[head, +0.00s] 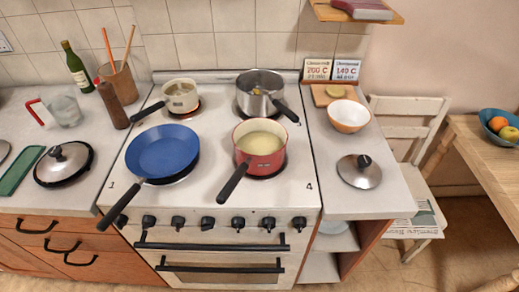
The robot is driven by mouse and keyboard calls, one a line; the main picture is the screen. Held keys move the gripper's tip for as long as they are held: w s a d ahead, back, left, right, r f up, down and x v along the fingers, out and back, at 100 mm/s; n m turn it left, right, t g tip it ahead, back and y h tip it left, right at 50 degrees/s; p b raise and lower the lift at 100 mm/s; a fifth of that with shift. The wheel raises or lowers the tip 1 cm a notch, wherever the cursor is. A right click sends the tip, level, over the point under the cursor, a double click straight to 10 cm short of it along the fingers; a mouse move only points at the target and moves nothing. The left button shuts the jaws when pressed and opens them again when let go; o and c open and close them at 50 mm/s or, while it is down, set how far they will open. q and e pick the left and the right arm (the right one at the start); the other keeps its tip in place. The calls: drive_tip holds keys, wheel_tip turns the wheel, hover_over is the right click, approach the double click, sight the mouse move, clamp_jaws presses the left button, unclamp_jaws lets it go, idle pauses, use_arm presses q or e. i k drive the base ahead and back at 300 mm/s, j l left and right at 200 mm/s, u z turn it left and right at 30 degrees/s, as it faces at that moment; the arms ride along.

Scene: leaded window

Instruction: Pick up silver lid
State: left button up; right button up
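A round silver lid (359,174) with a dark knob lies on the white counter right of the stove, near its front. A second, larger shiny lid-like piece (63,163) with a dark knob and a dark rim is on the left counter; I cannot tell whether a pan is under it. Neither of my grippers shows in the head view.
The stove holds a blue pan (162,151), a red pot (259,146), a steel pot (260,87) and a cream pot (180,94), with handles sticking out. A white-orange bowl (349,116) stands behind the silver lid. A chair (405,120) is at right.

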sight(62, 162)
drive_tip(key=u, duration=1.45)
